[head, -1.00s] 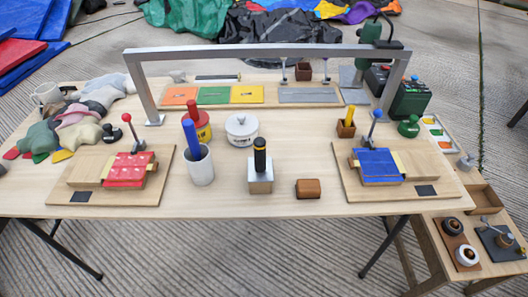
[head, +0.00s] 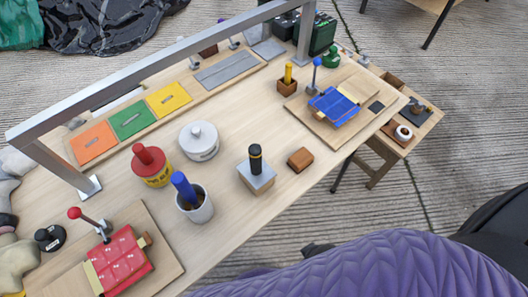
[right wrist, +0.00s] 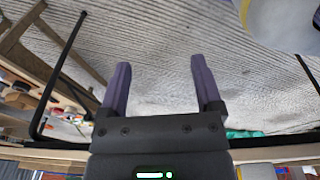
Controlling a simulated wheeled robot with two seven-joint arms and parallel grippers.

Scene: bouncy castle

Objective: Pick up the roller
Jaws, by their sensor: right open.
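I cannot tell for certain which object is the roller. A black-handled tool (head: 255,158) with a gold band stands upright in a pale block (head: 257,178) near the table's front edge. A blue-handled tool (head: 184,187) leans in a white cup (head: 195,206) to its left, its lower end hidden. My right gripper (right wrist: 160,62) shows in the right wrist view, open, with nothing between its purple fingers. Grey ribbed ground lies beyond them, so it is away from the tabletop tools. My left gripper is not in view.
A metal frame (head: 140,62) spans the wooden table (head: 235,232). A red-topped tin (head: 150,167), a lidded white pot (head: 199,141) and a brown block (head: 300,160) stand nearby. Lever presses hold red (head: 122,262) and blue (head: 335,107) pieces. A low side table (head: 412,131) is at right.

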